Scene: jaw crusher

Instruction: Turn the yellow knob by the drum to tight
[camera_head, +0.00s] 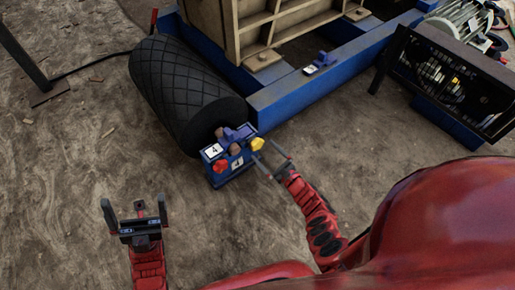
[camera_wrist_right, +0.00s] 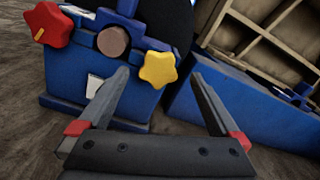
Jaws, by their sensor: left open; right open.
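The yellow knob (camera_head: 257,144) is star-shaped and sits on the right side of a small blue bearing block (camera_head: 230,171) at the near end of the black drum (camera_head: 187,88). In the right wrist view the yellow knob (camera_wrist_right: 158,69) is in full view, just beyond the fingertips. My right gripper (camera_head: 272,158) is open and empty, close to the knob; in its wrist view the gripper (camera_wrist_right: 160,75) has its fingers apart with the knob ahead, nearer the left finger. I cannot tell whether they touch. My left gripper (camera_head: 136,208) is open and empty, over the ground at lower left.
A red knob (camera_head: 220,166) is on the same block, left of the yellow one, and shows in the wrist view (camera_wrist_right: 49,24). A blue frame beam (camera_head: 305,92) and a wooden-looking crusher body (camera_head: 232,30) stand behind. A black guard (camera_head: 450,80) is at right. Ground at left is open.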

